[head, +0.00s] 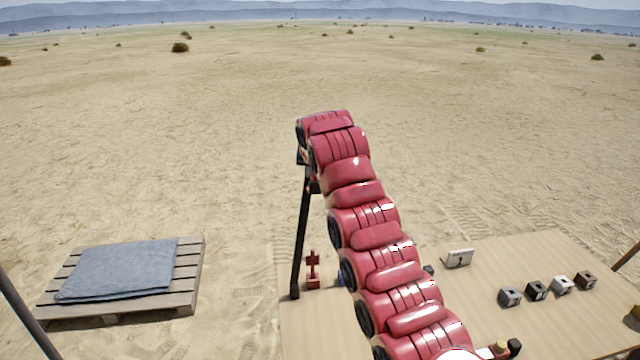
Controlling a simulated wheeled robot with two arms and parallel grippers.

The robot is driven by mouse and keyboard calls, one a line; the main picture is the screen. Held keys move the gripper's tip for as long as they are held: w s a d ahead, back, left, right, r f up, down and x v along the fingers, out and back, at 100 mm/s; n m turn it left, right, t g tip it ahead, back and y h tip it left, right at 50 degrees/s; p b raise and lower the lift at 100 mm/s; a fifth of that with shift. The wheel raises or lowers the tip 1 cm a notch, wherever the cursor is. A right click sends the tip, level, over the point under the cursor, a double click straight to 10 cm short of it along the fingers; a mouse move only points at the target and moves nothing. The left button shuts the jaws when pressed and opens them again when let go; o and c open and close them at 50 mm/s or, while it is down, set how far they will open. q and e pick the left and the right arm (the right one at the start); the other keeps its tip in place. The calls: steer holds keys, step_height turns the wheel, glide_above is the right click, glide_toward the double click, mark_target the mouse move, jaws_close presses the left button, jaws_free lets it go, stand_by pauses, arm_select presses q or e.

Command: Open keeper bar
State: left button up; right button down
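I cannot make out a keeper bar in the head view. A long red segmented arm rises from the bottom right toward the upper middle and covers the middle of the table; it appears to be mine. Its far end has small dark parts underneath, but no gripper fingers can be made out. A dark upright post (302,235) runs down from below that end to the table's left edge. A small red fixture (313,270) stands on the table just right of the post, with a bit of blue beside the arm. My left gripper is out of view.
The wooden table (480,325) holds a pale box (459,258) and a row of several small blocks (537,290) at right. A pallet (185,280) with a folded grey-blue cloth (120,269) lies left on sand. Clear ground separates pallet and table.

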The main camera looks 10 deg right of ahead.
steer(key=shift+a+f, duration=0.15)
steer(key=shift+a, duration=0.4)
steer(key=c, duration=0.9)
jaws_free()
steer(key=shift+s, duration=0.1)
